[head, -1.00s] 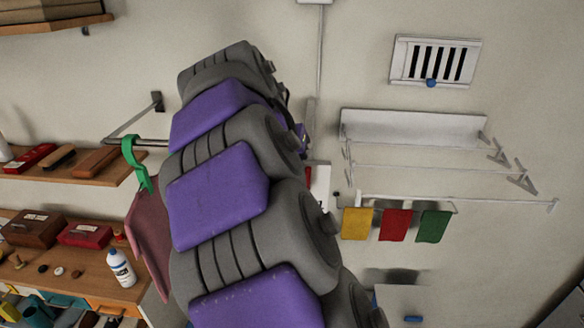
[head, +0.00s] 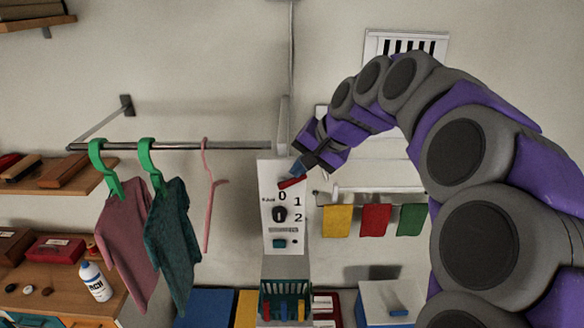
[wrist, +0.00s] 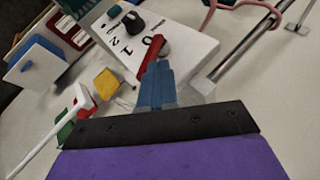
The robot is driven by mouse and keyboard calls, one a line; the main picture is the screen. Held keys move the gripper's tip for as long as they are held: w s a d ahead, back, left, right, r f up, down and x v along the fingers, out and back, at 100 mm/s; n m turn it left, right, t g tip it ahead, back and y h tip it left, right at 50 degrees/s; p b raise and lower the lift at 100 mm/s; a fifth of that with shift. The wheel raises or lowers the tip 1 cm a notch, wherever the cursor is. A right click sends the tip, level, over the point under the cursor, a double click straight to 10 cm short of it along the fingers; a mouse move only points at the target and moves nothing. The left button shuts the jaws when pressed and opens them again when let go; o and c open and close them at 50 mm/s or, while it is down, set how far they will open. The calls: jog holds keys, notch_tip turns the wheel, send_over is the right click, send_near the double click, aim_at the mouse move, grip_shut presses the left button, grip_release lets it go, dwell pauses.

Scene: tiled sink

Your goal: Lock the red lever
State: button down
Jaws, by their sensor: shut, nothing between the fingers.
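The red lever (head: 292,183) sits near the top of a white control panel (head: 270,205) on the wall, above the numbers 0, 1, 2 and a black knob (head: 279,214). It lies slightly tilted, its right end higher in the head view. My gripper (head: 299,169) is shut and empty, its tips right at the lever's upper right end. In the wrist view the blue fingers (wrist: 158,82) reach the red lever (wrist: 152,58) and cover part of it. I cannot tell whether they touch it.
A rail (head: 180,145) with clothes on green hangers and a pink hanger (head: 208,195) stands left of the panel. Yellow, red and green cloths (head: 375,220) hang on the right. A basket (head: 284,298) is below the panel.

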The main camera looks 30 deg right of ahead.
jog(key=shift+s+d+f+t+y, duration=0.2)
jog(key=shift+d+f+t+y, duration=0.1)
jog(key=shift+y, duration=0.1)
jog(key=shift+a, duration=0.1)
jog(key=shift+w+a+f, duration=0.3)
jog(key=shift+w+a, duration=0.15)
jog(key=shift+a, duration=0.15)
jog(key=shift+r, duration=0.1)
